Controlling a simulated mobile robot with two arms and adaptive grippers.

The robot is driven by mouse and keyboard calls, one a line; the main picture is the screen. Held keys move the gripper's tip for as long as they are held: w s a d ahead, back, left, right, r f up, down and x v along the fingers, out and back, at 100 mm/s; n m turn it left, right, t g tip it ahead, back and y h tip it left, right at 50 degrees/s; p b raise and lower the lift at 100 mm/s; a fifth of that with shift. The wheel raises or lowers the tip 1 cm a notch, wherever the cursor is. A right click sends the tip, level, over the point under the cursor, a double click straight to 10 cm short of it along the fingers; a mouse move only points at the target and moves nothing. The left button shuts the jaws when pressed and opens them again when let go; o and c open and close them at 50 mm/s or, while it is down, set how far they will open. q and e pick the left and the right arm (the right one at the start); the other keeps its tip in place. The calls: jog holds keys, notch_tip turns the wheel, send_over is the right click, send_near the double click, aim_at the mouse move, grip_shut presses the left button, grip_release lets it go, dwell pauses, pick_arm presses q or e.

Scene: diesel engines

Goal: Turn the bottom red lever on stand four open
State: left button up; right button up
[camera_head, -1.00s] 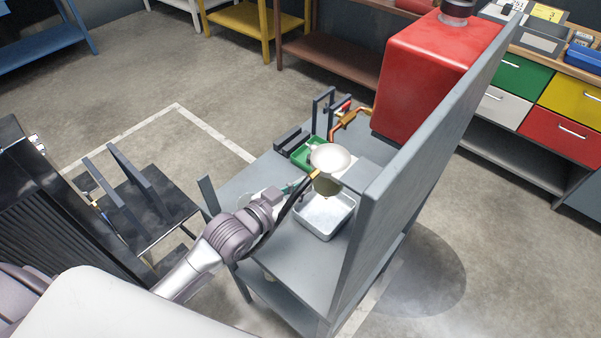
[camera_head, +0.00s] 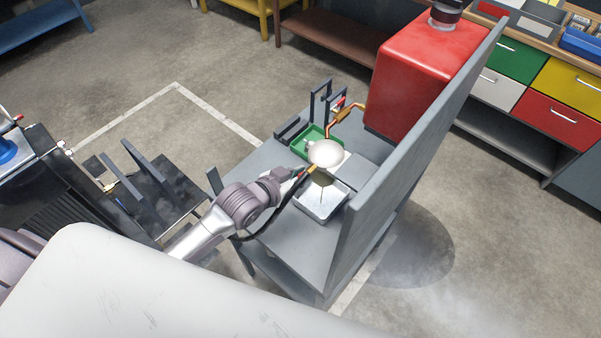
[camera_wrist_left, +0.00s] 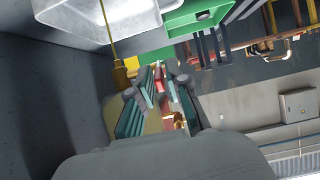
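The grey stand (camera_head: 290,250) carries a red tank (camera_head: 425,75) with a copper pipe (camera_head: 345,114). A small red lever (camera_head: 340,103) shows by this pipe. My left gripper (camera_head: 298,172) reaches over the stand, beside a brass fitting (camera_head: 312,168) under a round white part (camera_head: 325,153). In the left wrist view my left gripper (camera_wrist_left: 160,80) has a red piece (camera_wrist_left: 159,84), probably the lower lever, between its fingers, with the brass fitting (camera_wrist_left: 122,76) just left. Whether the fingers press on it is unclear. My right gripper is out of view.
A metal tray (camera_head: 318,212) sits below the fitting, with a green tray (camera_head: 308,140) behind it. A tall grey panel (camera_head: 400,170) closes the right side. A black engine (camera_head: 60,195) stands at left.

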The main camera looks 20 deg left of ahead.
pick_arm(q)
jog(key=shift+o, duration=0.8)
jog(key=v, duration=0.8)
jog(key=shift+a, duration=0.1)
